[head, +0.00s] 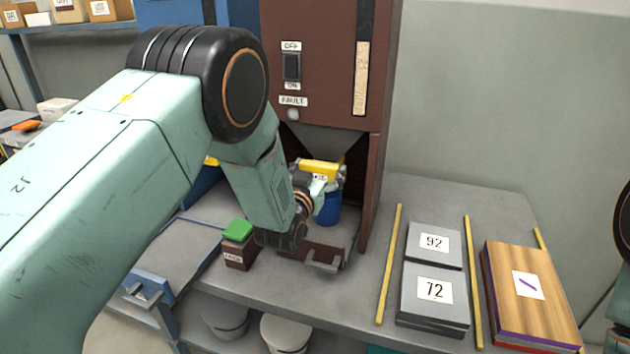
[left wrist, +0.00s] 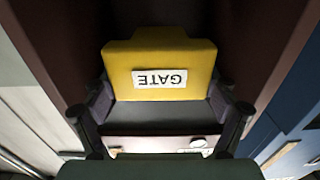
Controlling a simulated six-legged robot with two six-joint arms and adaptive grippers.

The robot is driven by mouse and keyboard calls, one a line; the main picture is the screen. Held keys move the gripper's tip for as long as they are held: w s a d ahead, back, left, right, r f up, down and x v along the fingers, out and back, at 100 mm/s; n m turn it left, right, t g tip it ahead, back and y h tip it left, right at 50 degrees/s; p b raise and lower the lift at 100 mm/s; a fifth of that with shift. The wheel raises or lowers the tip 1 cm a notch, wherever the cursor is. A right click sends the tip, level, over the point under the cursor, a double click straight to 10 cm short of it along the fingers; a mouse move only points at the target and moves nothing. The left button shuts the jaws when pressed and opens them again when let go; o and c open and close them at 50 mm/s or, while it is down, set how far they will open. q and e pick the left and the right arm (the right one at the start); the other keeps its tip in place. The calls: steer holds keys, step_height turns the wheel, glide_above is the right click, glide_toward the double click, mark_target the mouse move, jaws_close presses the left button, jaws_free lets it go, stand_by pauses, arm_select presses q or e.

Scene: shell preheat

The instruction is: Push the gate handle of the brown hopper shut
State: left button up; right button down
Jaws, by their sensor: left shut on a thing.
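The brown hopper (head: 325,30) stands at the back of the counter, with a switch and a sight strip on its front. Its yellow gate handle (head: 320,167) shows below the funnel, partly hidden by my left gripper (head: 324,184). In the left wrist view the gate handle (left wrist: 160,62) fills the middle, its GATE label upside down. My left gripper's fingers stand on both sides of the handle, shut on it. How far the gate is open cannot be told. My right gripper is not in view.
A blue container (head: 328,209) stands under the hopper's funnel. A small brown box with a green top (head: 238,232) sits left of the hopper's base.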

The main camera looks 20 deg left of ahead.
arm_select(q)
steer(key=shift+w, duration=0.5)
steer(key=shift+r, duration=0.2)
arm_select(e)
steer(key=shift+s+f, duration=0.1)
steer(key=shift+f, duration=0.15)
